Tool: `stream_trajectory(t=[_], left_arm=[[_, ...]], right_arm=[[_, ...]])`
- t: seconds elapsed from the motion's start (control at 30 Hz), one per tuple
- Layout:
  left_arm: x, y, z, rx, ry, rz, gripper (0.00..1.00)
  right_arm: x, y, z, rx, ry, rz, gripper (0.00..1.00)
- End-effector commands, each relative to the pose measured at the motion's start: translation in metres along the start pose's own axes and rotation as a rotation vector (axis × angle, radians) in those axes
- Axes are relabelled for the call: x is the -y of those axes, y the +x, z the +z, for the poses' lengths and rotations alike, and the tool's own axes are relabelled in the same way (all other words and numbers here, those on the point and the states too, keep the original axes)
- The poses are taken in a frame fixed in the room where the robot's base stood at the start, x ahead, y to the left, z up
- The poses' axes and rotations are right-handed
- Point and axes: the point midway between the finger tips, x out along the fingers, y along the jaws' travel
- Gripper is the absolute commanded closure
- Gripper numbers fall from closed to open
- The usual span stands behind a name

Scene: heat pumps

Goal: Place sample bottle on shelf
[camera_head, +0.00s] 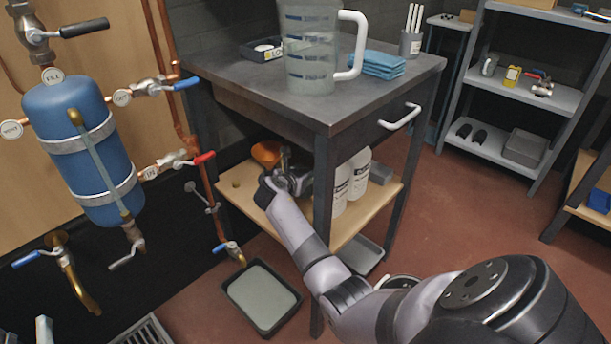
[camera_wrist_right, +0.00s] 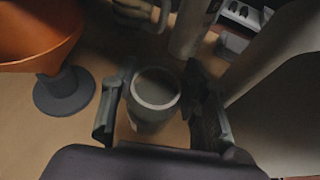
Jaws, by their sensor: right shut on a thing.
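My right gripper (camera_head: 272,185) reaches in over the wooden lower shelf (camera_head: 236,201) of the dark workbench. In the right wrist view, a small grey round-mouthed bottle (camera_wrist_right: 154,92), which looks like the sample bottle, sits between the two fingers of the right gripper (camera_wrist_right: 160,112). The gripper is shut on it. The bottle's opening faces the camera, with the wooden shelf surface behind it. I cannot tell whether its base touches the shelf. In the head view, the bottle is not clearly visible behind my gripper. My left gripper is not in view.
An orange funnel (camera_wrist_right: 38,30) on a grey stand is left of the bottle; it also shows in the head view (camera_head: 266,153). White jugs (camera_head: 340,190) stand on the shelf's right. A large measuring jug (camera_head: 308,55) is on the bench top. A grey shelving rack (camera_head: 530,91) stands back right.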

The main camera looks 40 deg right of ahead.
Motion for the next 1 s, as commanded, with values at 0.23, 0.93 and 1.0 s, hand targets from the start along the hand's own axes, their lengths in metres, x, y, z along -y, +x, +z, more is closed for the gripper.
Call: stream_trajectory(t=[0.23, 0.93, 1.0], left_arm=[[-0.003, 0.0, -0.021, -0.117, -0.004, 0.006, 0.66], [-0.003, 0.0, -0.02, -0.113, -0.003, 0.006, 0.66], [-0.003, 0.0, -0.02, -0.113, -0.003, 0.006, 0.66]], right_arm=[[-0.001, 0.0, -0.002, 0.002, 0.002, 0.001, 0.97], [-0.001, 0.001, -0.005, 0.001, 0.0, 0.0, 0.39], [-0.001, 0.001, -0.005, 0.001, 0.0, 0.0, 0.39]])
